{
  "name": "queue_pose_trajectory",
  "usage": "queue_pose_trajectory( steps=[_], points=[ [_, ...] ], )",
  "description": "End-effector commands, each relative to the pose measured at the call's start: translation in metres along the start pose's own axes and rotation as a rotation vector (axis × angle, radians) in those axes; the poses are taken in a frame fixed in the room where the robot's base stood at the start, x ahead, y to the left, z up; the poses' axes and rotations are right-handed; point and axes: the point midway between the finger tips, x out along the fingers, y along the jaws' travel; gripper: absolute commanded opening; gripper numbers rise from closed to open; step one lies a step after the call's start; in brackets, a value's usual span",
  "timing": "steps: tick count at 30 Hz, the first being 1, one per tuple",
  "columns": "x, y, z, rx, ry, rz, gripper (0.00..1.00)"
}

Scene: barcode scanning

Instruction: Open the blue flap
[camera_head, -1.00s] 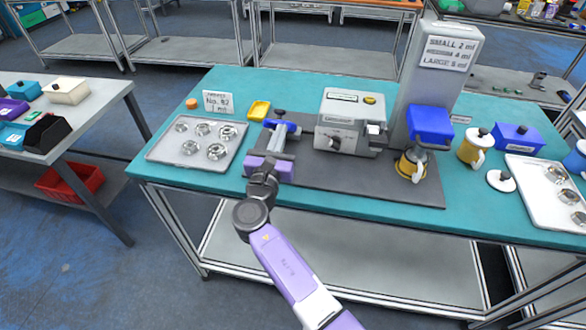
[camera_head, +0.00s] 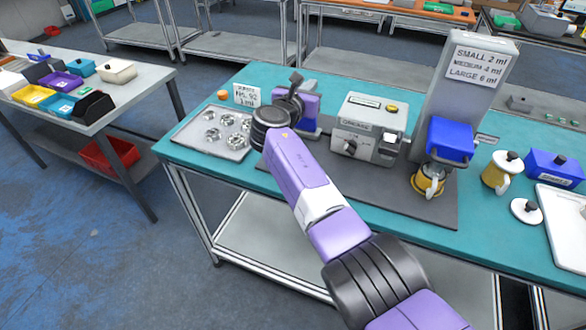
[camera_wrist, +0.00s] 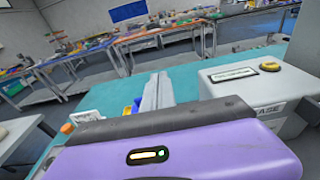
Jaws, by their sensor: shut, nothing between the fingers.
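My gripper (camera_head: 296,110) is at the left of the grey base mat, beside the grey press-like box. Its purple body also fills the bottom of the wrist view (camera_wrist: 170,158). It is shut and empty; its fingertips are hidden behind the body. A small blue part (camera_wrist: 136,107) shows just beyond the gripper in the wrist view, left of a grey bar (camera_wrist: 158,92). It is mostly covered, so whether it is a flap or how it stands cannot be told. A blue box-shaped part (camera_head: 451,138) is on the tall grey dispenser (camera_head: 470,75), above a yellow mug (camera_head: 428,179).
The grey box (camera_head: 364,130) with a knob stands right of my gripper. A tray (camera_head: 184,142) of metal parts, an orange cap (camera_head: 222,95) and a small sign (camera_head: 246,95) are on the left. A yellow pot (camera_head: 501,171) and blue box (camera_head: 554,168) stand on the right.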

Motion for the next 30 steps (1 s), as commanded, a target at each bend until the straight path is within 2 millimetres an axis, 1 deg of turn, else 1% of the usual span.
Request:
queue_pose_trajectory(
  steps=[2, 6, 12, 30],
  points=[
    [0.006, 0.000, 0.002, 0.001, 0.046, -0.001, 0.00],
    [0.014, -0.001, 0.002, -0.004, 0.046, -0.002, 0.00],
    [0.020, 0.000, 0.003, -0.003, 0.045, 0.000, 0.00],
    [0.021, 0.000, 0.004, -0.002, 0.044, 0.000, 0.00]
  ],
)
